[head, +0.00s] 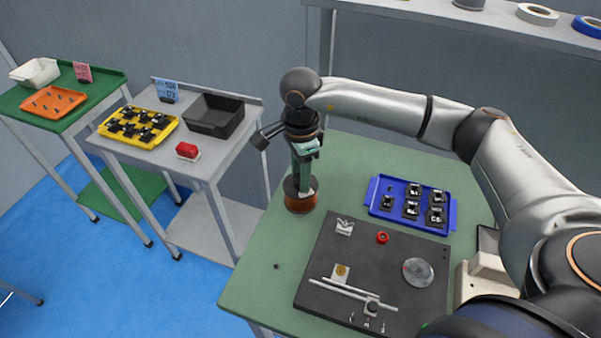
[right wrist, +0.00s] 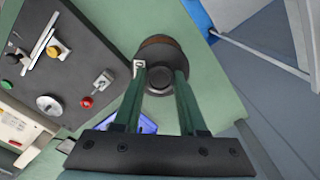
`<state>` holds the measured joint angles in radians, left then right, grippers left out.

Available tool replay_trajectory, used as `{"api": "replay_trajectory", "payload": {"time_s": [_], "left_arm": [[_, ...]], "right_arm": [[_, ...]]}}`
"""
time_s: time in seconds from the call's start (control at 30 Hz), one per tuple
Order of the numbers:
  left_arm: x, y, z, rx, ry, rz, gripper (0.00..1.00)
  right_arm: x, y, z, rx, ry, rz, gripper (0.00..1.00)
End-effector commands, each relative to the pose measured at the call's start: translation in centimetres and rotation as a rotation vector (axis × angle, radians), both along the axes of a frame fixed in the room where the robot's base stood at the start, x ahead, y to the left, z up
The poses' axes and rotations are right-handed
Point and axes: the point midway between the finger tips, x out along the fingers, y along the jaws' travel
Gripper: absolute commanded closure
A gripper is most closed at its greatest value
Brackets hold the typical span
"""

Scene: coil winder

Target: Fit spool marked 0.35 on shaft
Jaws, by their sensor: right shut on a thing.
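A spool with copper-brown winding and dark flanges (head: 300,203) stands upright at the left part of the green table; it also shows in the right wrist view (right wrist: 160,52). My right gripper (head: 304,188) comes down on it from above, its green fingers shut on the spool's top hub; they also show in the right wrist view (right wrist: 160,78). A small white label sits at the spool's edge, but its marking is unreadable. The dark winder plate (head: 325,262) lies to the right, with a grey disc (head: 418,272) on it. I cannot clearly pick out the shaft. My left gripper is out of view.
Side tables at left hold a yellow tray (head: 104,132) and a black bin (head: 218,128).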

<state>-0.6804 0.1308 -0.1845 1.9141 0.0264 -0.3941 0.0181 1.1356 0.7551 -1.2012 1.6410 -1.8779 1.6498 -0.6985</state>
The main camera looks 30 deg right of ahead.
Motion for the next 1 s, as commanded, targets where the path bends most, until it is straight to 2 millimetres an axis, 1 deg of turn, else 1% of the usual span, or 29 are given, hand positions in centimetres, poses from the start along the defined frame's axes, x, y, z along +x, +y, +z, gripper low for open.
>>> {"api": "replay_trajectory", "payload": {"time_s": [0.17, 1.0], "left_arm": [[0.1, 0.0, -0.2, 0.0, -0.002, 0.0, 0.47], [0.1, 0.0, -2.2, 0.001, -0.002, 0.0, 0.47]], "right_arm": [[0.1, 0.0, -0.1, 0.002, -0.003, 0.0, 1.0], [0.1, 0.0, -2.5, 0.001, -0.003, 0.0, 1.0]]}}
